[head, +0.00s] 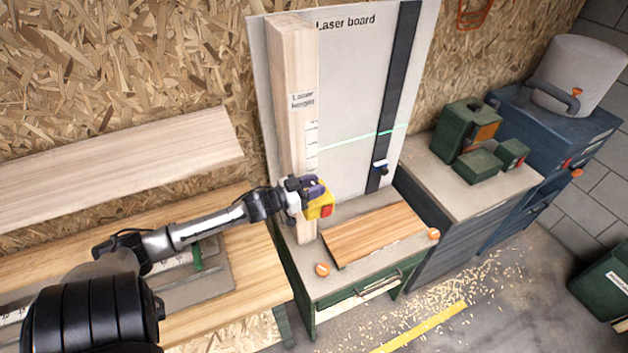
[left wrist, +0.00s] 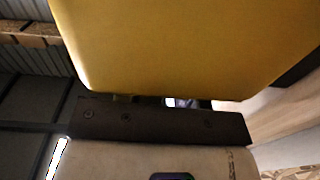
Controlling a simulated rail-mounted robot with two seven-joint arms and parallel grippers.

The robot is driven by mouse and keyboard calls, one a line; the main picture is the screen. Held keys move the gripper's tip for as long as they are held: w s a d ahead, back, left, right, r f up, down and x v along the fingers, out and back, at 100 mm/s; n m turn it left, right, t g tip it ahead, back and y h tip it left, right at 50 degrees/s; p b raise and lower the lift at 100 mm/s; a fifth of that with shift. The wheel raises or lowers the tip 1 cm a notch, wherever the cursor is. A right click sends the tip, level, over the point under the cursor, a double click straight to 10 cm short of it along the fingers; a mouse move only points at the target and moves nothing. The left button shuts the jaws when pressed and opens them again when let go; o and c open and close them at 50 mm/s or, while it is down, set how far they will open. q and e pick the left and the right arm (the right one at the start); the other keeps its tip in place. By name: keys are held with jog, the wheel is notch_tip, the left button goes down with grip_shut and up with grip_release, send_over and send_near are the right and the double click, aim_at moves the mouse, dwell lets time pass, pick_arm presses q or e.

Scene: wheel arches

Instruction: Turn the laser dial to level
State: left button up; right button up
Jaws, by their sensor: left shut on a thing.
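The yellow laser unit (head: 322,209) has a red patch on its face and sits low in front of the wooden post (head: 294,75). My left gripper (head: 312,191) is shut at its upper left side, on what appears to be the laser dial, which is hidden by the fingers. In the left wrist view the yellow housing (left wrist: 180,45) fills the upper part, close to the gripper. A thin green laser line (head: 362,138) crosses the white laser board (head: 355,85) and its dark strip, rising to the right in the picture. I cannot tell whether it is level. My right gripper is not in view.
A small blue-and-white slider (head: 380,167) sits on the dark strip (head: 399,70) below the line. A brown wooden board (head: 375,234) lies on the green bench under the laser. Green boxes (head: 468,125) stand on the cabinet to the right. Planks lie at the left.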

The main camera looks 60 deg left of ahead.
pick_arm(q)
jog(key=shift+m+g+h, duration=0.3)
jog(key=shift+m+h, duration=0.9)
jog(key=shift+h, duration=0.6)
jog(key=shift+m+h, duration=0.3)
jog(key=shift+h, duration=0.2)
jog(key=o, duration=0.9)
jog(key=shift+p+v, duration=0.7)
jog(key=shift+v, duration=6.2)
jog(key=shift+r, duration=0.15)
